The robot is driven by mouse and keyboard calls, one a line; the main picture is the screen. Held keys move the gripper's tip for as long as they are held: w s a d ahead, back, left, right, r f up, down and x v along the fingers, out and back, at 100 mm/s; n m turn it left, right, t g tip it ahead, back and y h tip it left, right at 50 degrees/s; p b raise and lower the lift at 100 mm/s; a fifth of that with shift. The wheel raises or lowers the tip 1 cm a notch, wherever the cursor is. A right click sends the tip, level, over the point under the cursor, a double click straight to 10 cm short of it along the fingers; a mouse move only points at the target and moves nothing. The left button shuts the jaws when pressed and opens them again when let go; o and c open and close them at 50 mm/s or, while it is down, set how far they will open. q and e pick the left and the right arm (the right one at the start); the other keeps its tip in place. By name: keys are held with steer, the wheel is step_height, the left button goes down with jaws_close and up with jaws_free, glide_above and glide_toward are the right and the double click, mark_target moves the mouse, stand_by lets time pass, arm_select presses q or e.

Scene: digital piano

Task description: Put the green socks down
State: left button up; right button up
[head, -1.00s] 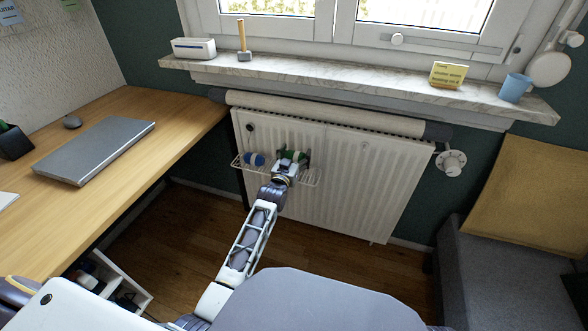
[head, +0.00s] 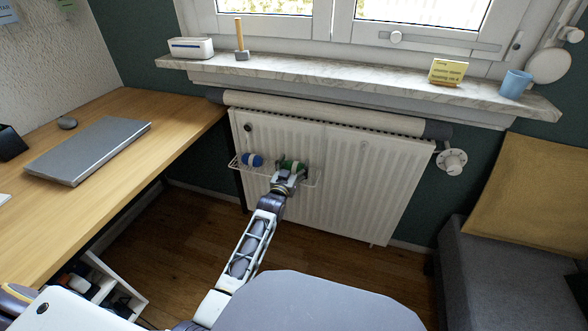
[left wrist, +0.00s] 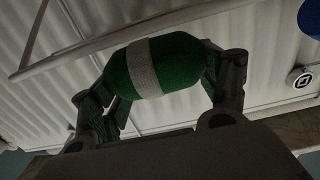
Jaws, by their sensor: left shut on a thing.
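The green socks (left wrist: 182,62) are a rolled green bundle with a pale band around the middle. My left gripper (left wrist: 160,80) is shut on them, one finger at each end of the roll, in the left wrist view. In the head view, my left gripper (head: 288,172) is at the wire rack (head: 312,181) on the radiator front, with the green socks (head: 292,165) between its fingers. I cannot tell whether the socks rest on the rack. My right gripper is not in view.
A blue rolled bundle (head: 252,160) with a pale band lies on the rack to the left. The white radiator (head: 345,185) stands under the marble sill (head: 340,80). A wooden desk (head: 150,130) is at the left and a grey sofa (head: 490,265) at the right.

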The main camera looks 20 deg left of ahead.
arm_select(q)
steer(key=shift+f, duration=0.3)
steer(key=shift+f, duration=0.15)
steer(key=o, duration=1)
